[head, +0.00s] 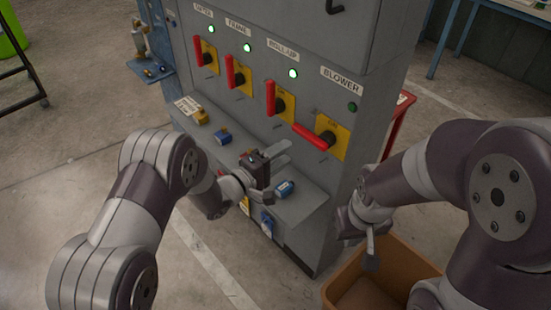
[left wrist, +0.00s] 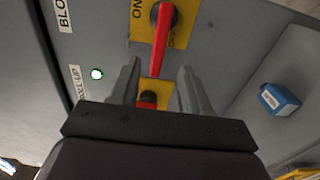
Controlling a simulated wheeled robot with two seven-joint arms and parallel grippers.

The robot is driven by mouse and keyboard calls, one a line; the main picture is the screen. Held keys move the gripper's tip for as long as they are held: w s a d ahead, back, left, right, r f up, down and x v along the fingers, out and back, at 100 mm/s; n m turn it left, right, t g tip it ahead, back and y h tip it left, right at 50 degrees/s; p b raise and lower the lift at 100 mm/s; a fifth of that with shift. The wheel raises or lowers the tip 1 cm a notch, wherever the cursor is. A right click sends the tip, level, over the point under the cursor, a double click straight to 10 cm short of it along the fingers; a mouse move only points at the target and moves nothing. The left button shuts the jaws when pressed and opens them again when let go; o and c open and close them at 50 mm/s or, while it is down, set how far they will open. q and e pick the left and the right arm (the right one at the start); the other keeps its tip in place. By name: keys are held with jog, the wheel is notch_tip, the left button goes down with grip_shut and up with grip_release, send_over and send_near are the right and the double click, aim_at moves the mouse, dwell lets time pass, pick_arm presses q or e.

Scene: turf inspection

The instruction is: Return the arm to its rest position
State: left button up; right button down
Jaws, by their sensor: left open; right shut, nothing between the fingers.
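My left gripper (head: 280,158) is open and empty, held in front of the grey control cabinet (head: 225,105), above its ledge. In the left wrist view its two fingers (left wrist: 158,85) point toward a red lever (left wrist: 161,45) on a yellow plate, with a gap between them and nothing held. My right gripper (head: 369,250) is shut and empty, pointing down near the cabinet's right side, above a brown bin. The blower lever (head: 315,136) lies sideways. The roll-up lever (head: 270,98) and the other red levers to its left stand upright.
The blower lamp (head: 352,107) is dark; the other lamps are lit. Blue padlocks (head: 285,188) and a yellow one (head: 201,117) sit on the ledge. The brown bin (head: 335,290) stands on the floor at lower right. Open floor (head: 75,125) lies to the left.

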pick_arm(q)
jog(key=v, duration=0.2)
jog(key=shift+s+a, duration=0.25)
